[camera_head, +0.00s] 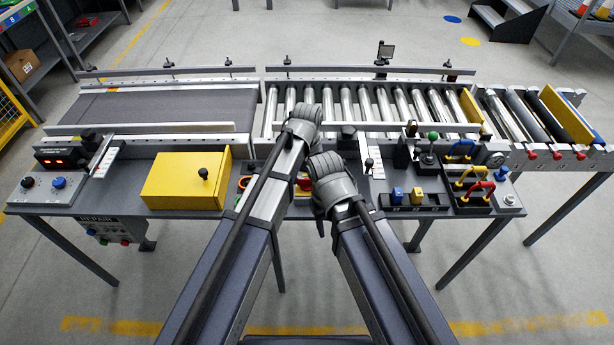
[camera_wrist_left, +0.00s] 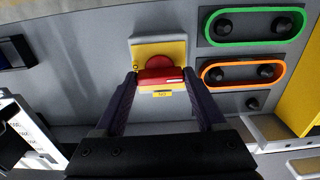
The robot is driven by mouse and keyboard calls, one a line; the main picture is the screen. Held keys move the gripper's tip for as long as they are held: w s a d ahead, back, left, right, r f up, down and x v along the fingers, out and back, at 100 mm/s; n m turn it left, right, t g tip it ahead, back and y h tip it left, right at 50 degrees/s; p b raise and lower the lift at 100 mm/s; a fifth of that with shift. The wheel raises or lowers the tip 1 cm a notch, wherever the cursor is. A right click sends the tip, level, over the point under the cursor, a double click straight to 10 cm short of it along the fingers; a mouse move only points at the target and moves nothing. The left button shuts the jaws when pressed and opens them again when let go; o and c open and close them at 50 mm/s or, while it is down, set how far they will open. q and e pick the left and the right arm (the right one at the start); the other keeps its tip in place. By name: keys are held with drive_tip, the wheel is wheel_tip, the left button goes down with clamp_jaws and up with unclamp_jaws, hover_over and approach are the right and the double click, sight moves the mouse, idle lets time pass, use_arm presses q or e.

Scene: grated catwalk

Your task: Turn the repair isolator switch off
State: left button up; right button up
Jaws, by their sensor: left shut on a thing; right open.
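A red rotary switch handle on a yellow plate (camera_wrist_left: 178,47) shows in the left wrist view, with a small yellow label below it. The handle (camera_wrist_left: 158,74) lies crosswise in that view. My left gripper (camera_wrist_left: 162,82) is shut on the handle, one dark finger at each end. In the head view, red and yellow parts of the switch (camera_head: 304,184) show between my arms, partly hidden. My left gripper (camera_head: 305,118) is the higher one there; its fingers are hidden behind the wrist. My right gripper (camera_head: 330,185) is open over the console's front, its fingers mostly hidden.
Orange and green rings (camera_wrist_left: 243,71) around black knobs sit beside the switch. A yellow box (camera_head: 187,180) stands to the left on the console. Levers (camera_head: 428,150) and coloured handles (camera_head: 474,180) stand to the right. A roller conveyor (camera_head: 350,105) runs behind. A REPAIR-marked button box (camera_head: 105,228) hangs at the front left.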

sight(307, 179)
idle(0.3)
use_arm(q)
drive_tip(key=o, duration=1.3)
drive_tip(key=shift+r, duration=0.1)
wheel_tip(307, 179, up, 8)
drive_tip(key=p, duration=0.8)
drive_tip(key=shift+f, duration=0.2)
